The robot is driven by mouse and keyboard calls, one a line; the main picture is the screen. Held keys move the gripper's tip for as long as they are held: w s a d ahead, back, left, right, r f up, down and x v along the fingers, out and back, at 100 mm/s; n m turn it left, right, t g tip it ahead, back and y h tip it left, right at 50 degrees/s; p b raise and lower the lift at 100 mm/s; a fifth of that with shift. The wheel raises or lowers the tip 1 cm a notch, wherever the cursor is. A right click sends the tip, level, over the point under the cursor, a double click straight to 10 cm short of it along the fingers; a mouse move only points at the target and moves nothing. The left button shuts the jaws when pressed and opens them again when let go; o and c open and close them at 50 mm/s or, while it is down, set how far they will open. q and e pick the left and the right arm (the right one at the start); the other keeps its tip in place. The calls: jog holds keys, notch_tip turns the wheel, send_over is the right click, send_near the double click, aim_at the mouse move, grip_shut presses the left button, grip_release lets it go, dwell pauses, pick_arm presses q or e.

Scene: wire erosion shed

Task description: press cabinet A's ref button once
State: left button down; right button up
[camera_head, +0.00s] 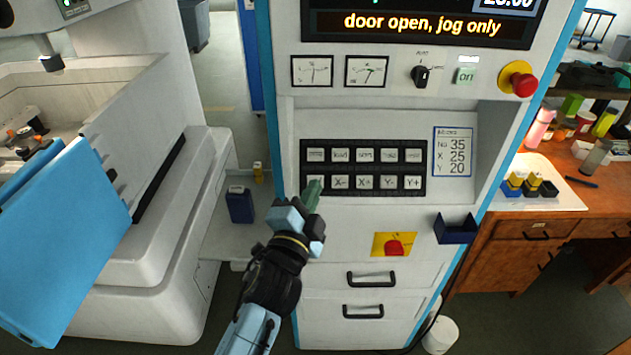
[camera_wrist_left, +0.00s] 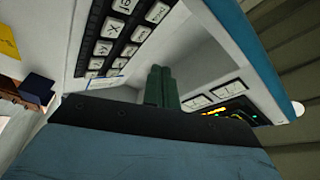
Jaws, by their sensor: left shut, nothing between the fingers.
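The control cabinet (camera_head: 363,220) stands in front of me, white with blue edges. Its black keypad (camera_head: 363,168) has two rows of pale keys; I cannot read which one is the ref button. The lower row shows X-, X+, Y- and Y+. My left gripper (camera_head: 313,194) has its green fingers together and empty. In the head view they overlap the keypad's lower left corner and partly hide the leftmost lower key. In the left wrist view the gripper (camera_wrist_left: 162,86) points up towards the panel beside the keypad (camera_wrist_left: 112,36). I cannot tell whether it touches. My right gripper is not in view.
The display (camera_head: 420,23) reads "door open, jog only". Above the keypad are two gauges, a rotary switch (camera_head: 421,76), an "on" button (camera_head: 465,75) and a red stop button (camera_head: 518,79). A dark blue bin (camera_head: 456,230) sticks out lower right. A white machine stands left.

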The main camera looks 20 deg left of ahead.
aim_at(318, 176)
pick_arm(q)
jog(key=w+a+f+b, duration=0.2)
jog(key=w+f+b, duration=0.3)
jog(key=w, duration=0.1)
jog(key=shift+w, duration=0.4)
jog(key=shift+f, duration=0.15)
dwell(1.8)
jog(key=shift+w+a+f+b, duration=0.1)
jog(key=shift+w+f+b, duration=0.1)
jog(key=shift+w+b, duration=0.15)
jog(key=shift+w+a+f, duration=0.1)
jog(key=shift+w+f, duration=0.1)
jog(key=shift+w, duration=0.1)
dwell(0.6)
jog(key=shift+s+r, duration=0.1)
jog(key=shift+s, duration=0.05)
jog(key=shift+s+d+r+p, duration=0.2)
jog(key=shift+s+r+p, duration=0.2)
jog(key=shift+s, duration=0.1)
dwell(0.3)
